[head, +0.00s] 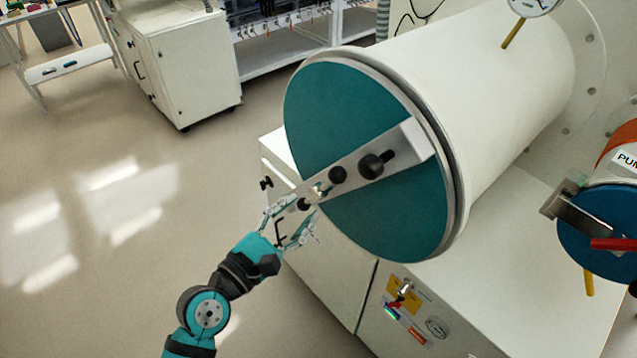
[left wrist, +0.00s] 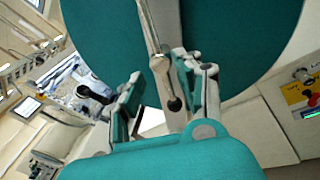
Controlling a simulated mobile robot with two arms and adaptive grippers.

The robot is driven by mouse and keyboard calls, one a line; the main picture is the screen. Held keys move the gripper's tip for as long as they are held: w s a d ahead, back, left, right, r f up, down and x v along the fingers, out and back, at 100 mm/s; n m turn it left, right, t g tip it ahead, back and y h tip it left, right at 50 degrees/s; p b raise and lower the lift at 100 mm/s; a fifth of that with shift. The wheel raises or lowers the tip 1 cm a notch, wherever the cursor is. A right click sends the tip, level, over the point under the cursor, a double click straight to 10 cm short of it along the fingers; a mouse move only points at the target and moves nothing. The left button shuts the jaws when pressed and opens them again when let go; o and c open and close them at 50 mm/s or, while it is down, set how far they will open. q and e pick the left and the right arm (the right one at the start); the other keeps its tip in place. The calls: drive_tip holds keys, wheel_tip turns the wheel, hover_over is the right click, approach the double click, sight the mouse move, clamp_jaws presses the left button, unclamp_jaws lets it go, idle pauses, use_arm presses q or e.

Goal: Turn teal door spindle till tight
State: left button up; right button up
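The round teal door (head: 330,100) closes the end of a big white cylinder. A pale metal crossbar (head: 410,143) runs across it, tilted. A black spindle knob (head: 372,165) sits near the door's centre, with a second black knob (head: 336,174) left of it on the bar. My left gripper (head: 296,212) is at the bar's lower left end, in front of the door. In the left wrist view its fingers (left wrist: 160,98) stand apart, with a dark-tipped metal part (left wrist: 173,103) between them; contact cannot be told. My right gripper is out of view.
A white cabinet (head: 315,275) stands below the cylinder, with a key switch and labels on its front. A blue door (head: 600,240) with a red handle (head: 615,243) is at the right. A gauge (head: 533,5) sits on top.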

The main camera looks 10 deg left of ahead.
sight(317, 194)
use_arm(q)
drive_tip(key=p+x, duration=0.1)
drive_tip(key=x, duration=0.6)
clamp_jaws()
drive_tip(key=shift+f, duration=0.15)
idle(0.5)
